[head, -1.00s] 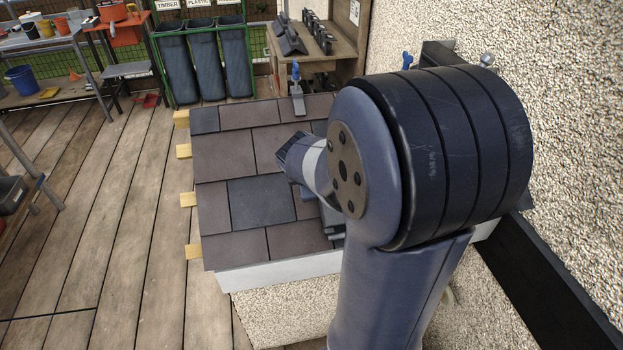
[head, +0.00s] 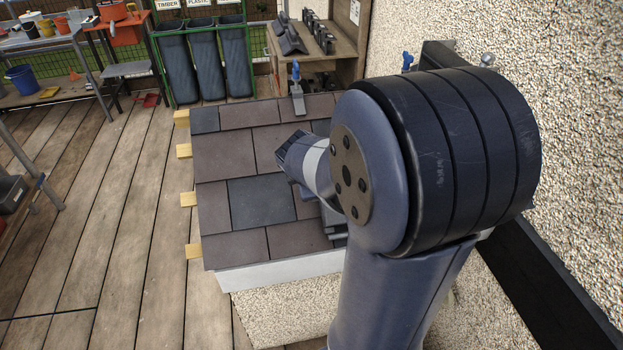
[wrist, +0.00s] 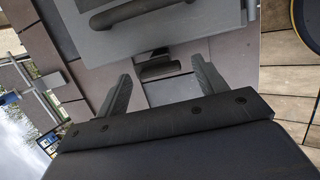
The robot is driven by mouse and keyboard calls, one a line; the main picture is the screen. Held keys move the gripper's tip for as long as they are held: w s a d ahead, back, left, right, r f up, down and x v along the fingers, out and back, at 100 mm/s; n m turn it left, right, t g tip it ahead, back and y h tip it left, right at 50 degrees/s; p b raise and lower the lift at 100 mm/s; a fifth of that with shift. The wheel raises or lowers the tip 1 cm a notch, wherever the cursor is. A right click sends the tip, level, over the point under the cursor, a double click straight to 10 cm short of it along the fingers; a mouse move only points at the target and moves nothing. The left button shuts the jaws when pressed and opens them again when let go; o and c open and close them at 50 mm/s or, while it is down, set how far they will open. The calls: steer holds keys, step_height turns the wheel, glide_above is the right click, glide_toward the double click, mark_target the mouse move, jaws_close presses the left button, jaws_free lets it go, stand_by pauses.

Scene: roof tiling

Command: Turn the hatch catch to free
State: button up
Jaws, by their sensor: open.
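In the wrist view a grey hatch lid (wrist: 130,40) with a dark rounded handle fills the top middle. Just below its edge is the hatch catch (wrist: 158,71), a short dark bar lying roughly crosswise by a small grey plate. My gripper (wrist: 161,68) is open, one finger on each side of the catch. I see a gap between the catch and each finger, so it is not gripped. In the head view my arm hides the catch and most of the hatch; only a grey edge beside the arm shows, and I cannot tell what it belongs to.
Brown tiles (head: 222,155) and a darker tile (head: 260,202) cover the small roof around the hatch. A blue-handled tool (head: 297,92) stands at the roof's top edge. A pebbled wall (head: 580,130) rises close on the right. The plank deck (head: 110,220) at left is mostly clear.

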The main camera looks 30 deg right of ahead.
steer(key=v, duration=1)
steer(key=shift+p, duration=0.45)
steer(key=b+x, duration=0.1)
steer(key=x, duration=0.9)
steer(key=shift+w+f, duration=0.15)
steer(key=shift+f, duration=0.1)
